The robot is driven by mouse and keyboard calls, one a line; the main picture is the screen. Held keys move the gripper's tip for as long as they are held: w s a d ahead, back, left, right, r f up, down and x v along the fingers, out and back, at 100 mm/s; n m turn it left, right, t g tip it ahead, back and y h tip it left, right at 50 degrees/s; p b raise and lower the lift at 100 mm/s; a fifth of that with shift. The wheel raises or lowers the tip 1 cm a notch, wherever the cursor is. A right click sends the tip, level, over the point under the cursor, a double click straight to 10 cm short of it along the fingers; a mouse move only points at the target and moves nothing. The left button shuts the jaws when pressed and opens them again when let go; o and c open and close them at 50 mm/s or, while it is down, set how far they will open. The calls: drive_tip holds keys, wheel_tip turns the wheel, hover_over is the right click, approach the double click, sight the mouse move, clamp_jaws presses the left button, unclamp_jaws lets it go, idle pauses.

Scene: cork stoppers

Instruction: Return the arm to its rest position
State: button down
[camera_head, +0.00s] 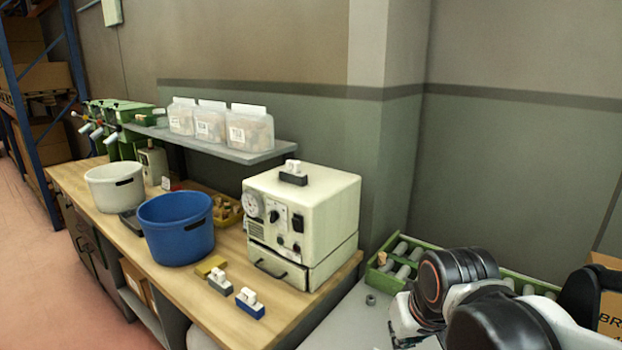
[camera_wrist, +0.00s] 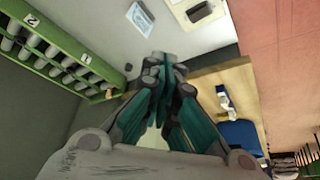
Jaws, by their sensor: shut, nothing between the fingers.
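My gripper (camera_wrist: 170,68) shows in the wrist view with its dark green-padded fingers together and nothing between them. It is apart from the green rack and the wooden bench. In the head view my arm is at the lower right, and the fingertips cannot be made out there.
A green rack (camera_head: 432,246) with grey cylinders stands along the wall near my arm; it also fills the left of the wrist view (camera_wrist: 62,50). A small grey ring (camera_head: 370,299) lies on the grey surface. A white machine (camera_head: 318,190) and blue tub (camera_head: 178,236) stand on the bench.

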drive_tip(key=s+d+r+m+t, duration=0.1)
drive_tip(key=s+d+t, duration=0.1)
drive_tip(key=s+d, duration=0.2)
drive_tip(key=s, duration=0.3)
drive_tip(key=shift+s+d+r, duration=0.15)
drive_tip(key=shift+d+r, duration=0.05)
drive_tip(key=shift+r, duration=0.15)
